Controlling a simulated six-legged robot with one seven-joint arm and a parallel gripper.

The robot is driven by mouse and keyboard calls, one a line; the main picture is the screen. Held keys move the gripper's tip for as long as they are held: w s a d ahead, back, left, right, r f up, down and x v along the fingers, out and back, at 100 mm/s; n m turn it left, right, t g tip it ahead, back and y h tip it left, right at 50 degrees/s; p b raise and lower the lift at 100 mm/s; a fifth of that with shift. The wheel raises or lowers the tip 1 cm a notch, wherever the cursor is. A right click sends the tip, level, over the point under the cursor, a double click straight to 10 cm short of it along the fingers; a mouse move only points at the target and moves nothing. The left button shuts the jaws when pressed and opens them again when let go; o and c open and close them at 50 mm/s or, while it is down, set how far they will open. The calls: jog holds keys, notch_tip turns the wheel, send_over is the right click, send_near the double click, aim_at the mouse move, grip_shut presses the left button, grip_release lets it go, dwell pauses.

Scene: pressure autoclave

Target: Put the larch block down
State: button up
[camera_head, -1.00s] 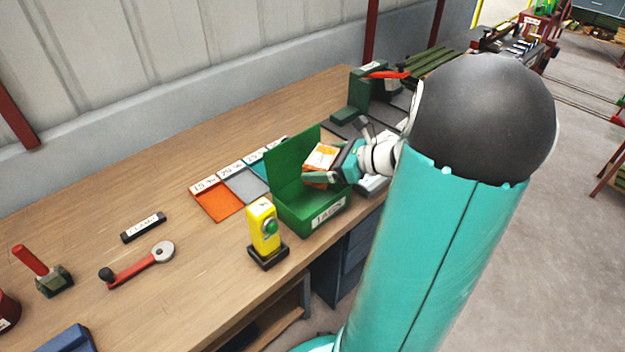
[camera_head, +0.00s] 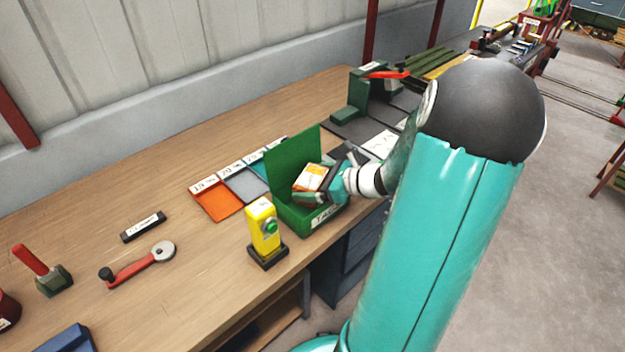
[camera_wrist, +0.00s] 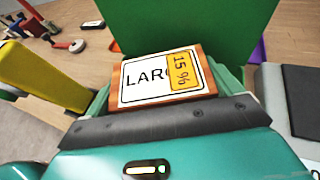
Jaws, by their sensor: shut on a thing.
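The larch block (camera_head: 309,178) is a wooden block with a white label and an orange tag. In the wrist view the block (camera_wrist: 135,85) shows "LAR" and a "15 %" tag. My gripper (camera_head: 322,196) is shut on it and holds it tilted over the open green box marked "TAGS" (camera_head: 288,215). The box's raised green lid (camera_wrist: 225,30) stands just behind the block in the wrist view. Orange, grey and teal trays (camera_head: 218,203) lie left of the box, the orange one labelled "15 %". The block's underside is hidden.
A yellow device (camera_head: 264,228) on a black base stands just left of the green box, near the bench's front edge. A red-handled lever press (camera_head: 355,98) stands behind. A red crank tool (camera_head: 140,265) and a black labelled bar (camera_head: 143,227) lie left. The bench middle is clear.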

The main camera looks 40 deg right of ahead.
jog(key=shift+f, duration=0.35)
jog(key=o, duration=0.8)
jog(key=shift+r, duration=0.1)
jog(key=v, duration=0.8)
jog(key=r+v, duration=0.1)
jog(key=v, duration=0.3)
